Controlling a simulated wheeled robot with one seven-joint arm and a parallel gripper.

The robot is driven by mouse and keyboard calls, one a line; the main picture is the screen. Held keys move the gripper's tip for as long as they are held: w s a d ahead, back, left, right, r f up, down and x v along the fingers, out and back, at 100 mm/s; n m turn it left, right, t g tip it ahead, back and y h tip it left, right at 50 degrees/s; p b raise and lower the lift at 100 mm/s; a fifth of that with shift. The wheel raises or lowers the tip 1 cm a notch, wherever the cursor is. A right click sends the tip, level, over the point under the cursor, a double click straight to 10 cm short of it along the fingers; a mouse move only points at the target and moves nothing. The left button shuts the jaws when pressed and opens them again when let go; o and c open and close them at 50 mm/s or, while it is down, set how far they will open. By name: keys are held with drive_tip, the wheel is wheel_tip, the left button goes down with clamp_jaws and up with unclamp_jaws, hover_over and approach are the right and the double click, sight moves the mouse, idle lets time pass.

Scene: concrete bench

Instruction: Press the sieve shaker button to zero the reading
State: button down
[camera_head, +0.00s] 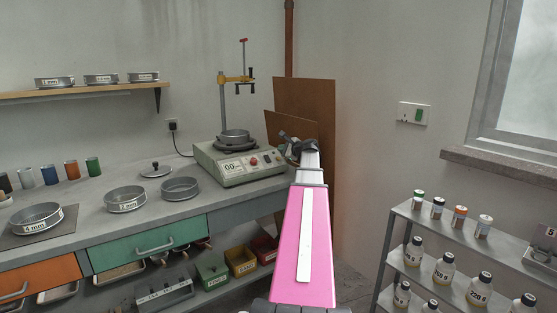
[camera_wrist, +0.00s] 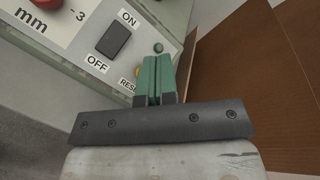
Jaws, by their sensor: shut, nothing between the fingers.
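The sieve shaker (camera_head: 239,162) is a grey-green box on the bench, with a display, a red knob and other controls on its front. A round sieve (camera_head: 234,136) sits on top below a clamp stand. In the wrist view its panel (camera_wrist: 92,35) shows a black ON/OFF switch (camera_wrist: 113,39), part of a red knob (camera_wrist: 47,3) and a partly hidden label beginning "RES". An orange-yellow button (camera_wrist: 138,71) beside that label is mostly hidden behind my fingers. My gripper (camera_wrist: 158,62) is shut and empty, its green fingertips at the panel's right end; I cannot tell whether they touch.
Loose sieves (camera_head: 126,199) and a lid (camera_head: 156,170) lie on the bench (camera_head: 88,212) left of the shaker. Brown boards (camera_head: 305,100) lean on the wall behind my gripper. A metal rack (camera_head: 408,213) with bottles stands at the right.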

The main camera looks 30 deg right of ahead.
drive_tip(key=shift+s+r, duration=0.7)
drive_tip(key=shift+r, duration=0.35)
